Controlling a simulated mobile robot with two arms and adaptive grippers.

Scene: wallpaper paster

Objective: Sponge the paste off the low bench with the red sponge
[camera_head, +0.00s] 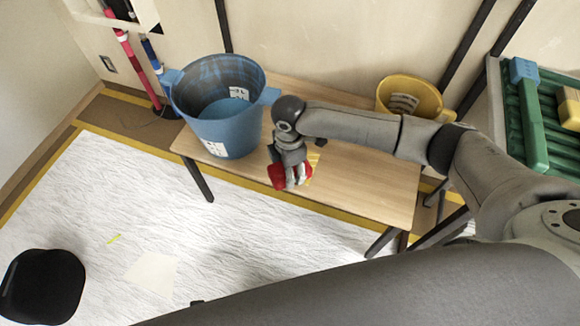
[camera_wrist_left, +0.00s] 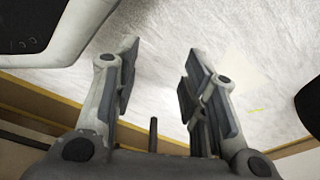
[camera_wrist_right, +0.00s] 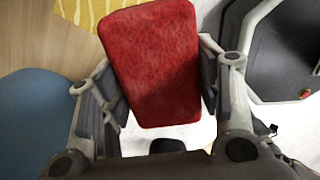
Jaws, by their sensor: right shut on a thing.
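The low bench (camera_head: 370,190) is a light wooden table against the wall. My right gripper (camera_head: 291,178) is shut on the red sponge (camera_head: 277,177), over the bench's front part just right of the blue bucket. The sponge fills the space between the fingers in the right wrist view (camera_wrist_right: 155,60). A yellow paste patch (camera_head: 314,160) shows beside the gripper and is partly hidden by it. The patch also shows past the sponge in the right wrist view (camera_wrist_right: 88,12). Whether the sponge touches the bench I cannot tell. My left gripper (camera_wrist_left: 160,68) is open and empty above the white floor sheet.
A blue bucket (camera_head: 215,133) stands on the bench's left end, close to my right gripper. A yellow bucket (camera_head: 408,97) stands at the back right. A green rack (camera_head: 535,125) is at the far right. A black object (camera_head: 42,287) is at lower left. The bench's right front is clear.

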